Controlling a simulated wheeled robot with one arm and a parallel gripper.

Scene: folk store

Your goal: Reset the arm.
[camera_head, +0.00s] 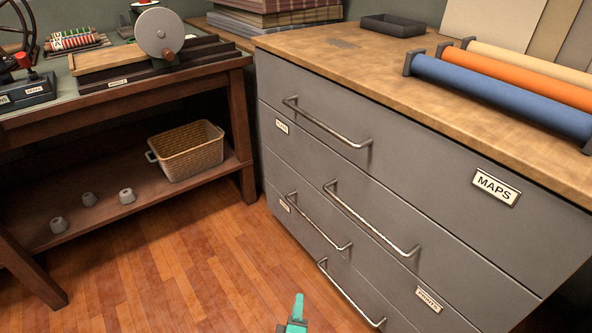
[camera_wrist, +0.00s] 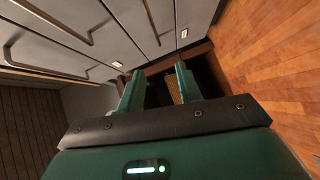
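My gripper (camera_head: 297,314) shows at the bottom edge of the head view, in front of the grey map cabinet (camera_head: 415,149). Only a green finger and a little of the part behind it are in that view. In the wrist view, the two green fingers of my gripper (camera_wrist: 158,72) stand apart with nothing held between them. The cabinet (camera_wrist: 100,36) fills the upper left of the wrist view, with its drawer fronts and handles beyond the fingers. The rest of my arm is out of view.
The cabinet's bar handles (camera_head: 327,124) stick out from its front. A wooden workbench (camera_head: 110,98) stands at the left, with a wicker basket (camera_head: 186,151) on its lower shelf. Rolled maps (camera_head: 500,94) lie on the cabinet top. The wooden floor (camera_head: 190,265) between is clear.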

